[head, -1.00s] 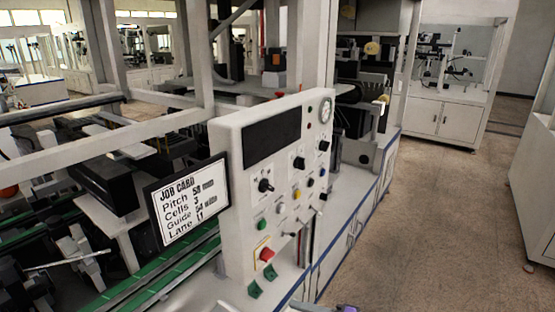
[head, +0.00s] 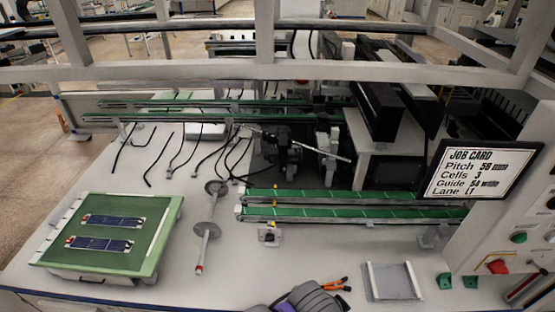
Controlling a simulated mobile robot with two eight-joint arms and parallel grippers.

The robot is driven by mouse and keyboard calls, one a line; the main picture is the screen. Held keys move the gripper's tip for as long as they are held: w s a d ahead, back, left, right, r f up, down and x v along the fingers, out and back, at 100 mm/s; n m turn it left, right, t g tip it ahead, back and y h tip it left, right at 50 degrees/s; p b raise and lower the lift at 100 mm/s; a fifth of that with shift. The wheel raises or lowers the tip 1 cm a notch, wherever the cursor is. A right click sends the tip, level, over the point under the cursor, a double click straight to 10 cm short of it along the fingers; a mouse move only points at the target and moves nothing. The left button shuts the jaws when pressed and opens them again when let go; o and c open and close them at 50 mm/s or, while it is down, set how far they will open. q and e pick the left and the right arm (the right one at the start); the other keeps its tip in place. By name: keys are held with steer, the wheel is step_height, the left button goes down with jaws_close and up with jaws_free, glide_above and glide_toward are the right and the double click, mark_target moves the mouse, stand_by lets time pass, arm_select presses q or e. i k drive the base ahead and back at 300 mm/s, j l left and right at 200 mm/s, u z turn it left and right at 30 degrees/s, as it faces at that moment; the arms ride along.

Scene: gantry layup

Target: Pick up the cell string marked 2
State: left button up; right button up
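Two short dark blue cell strings lie flat on a green tray (head: 148,262) at the left of the bench. The upper string (head: 112,221) is nearer the back and the lower string (head: 100,244) is nearer the front. They lie apart from each other. Any number marks on them are too small to read, so I cannot tell which is string 2. Neither of my grippers shows in the head view.
A job card (head: 480,169) reads pitch 58 mm, cells 3. A green conveyor (head: 330,212) crosses the bench's middle. A dark grey and purple item (head: 312,298), orange-handled tool (head: 336,285) and grey plate (head: 393,281) lie in front.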

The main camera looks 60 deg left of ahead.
mark_target(91, 220)
steer(key=u, duration=3.35)
steer(key=i+j+z, duration=0.1)
steer(key=i+j, duration=0.45)
steer(key=j, duration=0.15)
steer(key=i+j+z, duration=0.25)
steer(key=i+j, duration=0.25)
steer(key=j, duration=0.2)
steer(key=i+j, duration=0.25)
steer(key=j, duration=0.15)
steer(key=i+j+z, duration=0.15)
steer(key=j, duration=0.25)
steer(key=i, duration=0.05)
